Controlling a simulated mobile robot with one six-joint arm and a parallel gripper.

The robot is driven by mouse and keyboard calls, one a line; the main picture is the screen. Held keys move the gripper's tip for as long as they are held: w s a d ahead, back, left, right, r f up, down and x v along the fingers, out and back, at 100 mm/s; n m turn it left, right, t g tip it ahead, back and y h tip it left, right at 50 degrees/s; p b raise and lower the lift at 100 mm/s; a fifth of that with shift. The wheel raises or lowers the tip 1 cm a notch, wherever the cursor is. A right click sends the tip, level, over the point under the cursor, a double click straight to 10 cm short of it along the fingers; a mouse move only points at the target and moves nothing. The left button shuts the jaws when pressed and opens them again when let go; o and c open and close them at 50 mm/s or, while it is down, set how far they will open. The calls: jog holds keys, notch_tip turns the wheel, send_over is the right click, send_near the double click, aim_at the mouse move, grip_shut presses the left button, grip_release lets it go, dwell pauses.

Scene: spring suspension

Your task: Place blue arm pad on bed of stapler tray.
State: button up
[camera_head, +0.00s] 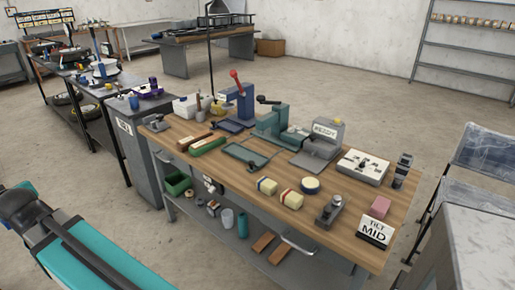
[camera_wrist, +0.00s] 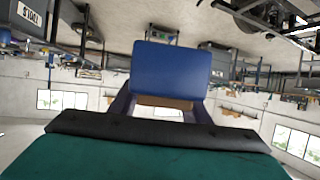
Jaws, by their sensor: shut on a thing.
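The blue arm pad (camera_wrist: 171,72) is a flat, rounded blue slab in the middle of the wrist view. My gripper (camera_wrist: 160,102) is shut on it, with dark fingers showing below the pad on both sides. A brown strip shows under the pad's lower edge. The pad and gripper do not show in the head view. On the wooden bench in the head view, a shallow teal-rimmed tray (camera_head: 233,149) lies near the middle. I cannot tell for certain whether it is the stapler tray. The pad is not seen touching any surface.
The wooden bench (camera_head: 225,184) is crowded: a blue press (camera_head: 244,105), a teal machine (camera_head: 277,121), a READY stand (camera_head: 327,131), yellowish blocks (camera_head: 291,199), a dark grey device (camera_head: 331,211) and a MID sign (camera_head: 374,231). A grey chair (camera_head: 483,150) stands to the right. Open floor lies behind the bench.

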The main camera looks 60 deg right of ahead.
jog(key=s+d+f+m+g+h, duration=0.1)
jog(key=d+f+m+h, duration=0.15)
jog(key=d, duration=1.05)
jog(key=s+d+f+m+h, duration=0.1)
jog(key=d+m+h, duration=0.25)
jog(key=d, duration=0.85)
jog(key=s+d+f+m+g+h, duration=0.2)
jog(key=s+d, duration=0.3)
jog(key=d, duration=0.6)
jog(key=s+d+f+m+g+h, duration=0.1)
jog(key=s+d+m+g+h, duration=0.2)
jog(key=d, duration=0.9)
jog(key=m+g+h+b, duration=0.1)
jog(key=m+g+h, duration=0.1)
jog(key=m+g, duration=0.85)
send_over(278, 163)
notch_tip(278, 163, down, 2)
jog(key=shift+f+n, duration=0.2)
jog(key=shift+n, duration=0.15)
jog(key=shift+f+p, duration=0.4)
jog(key=shift+f, duration=2.75)
jog(key=shift+f, duration=0.1)
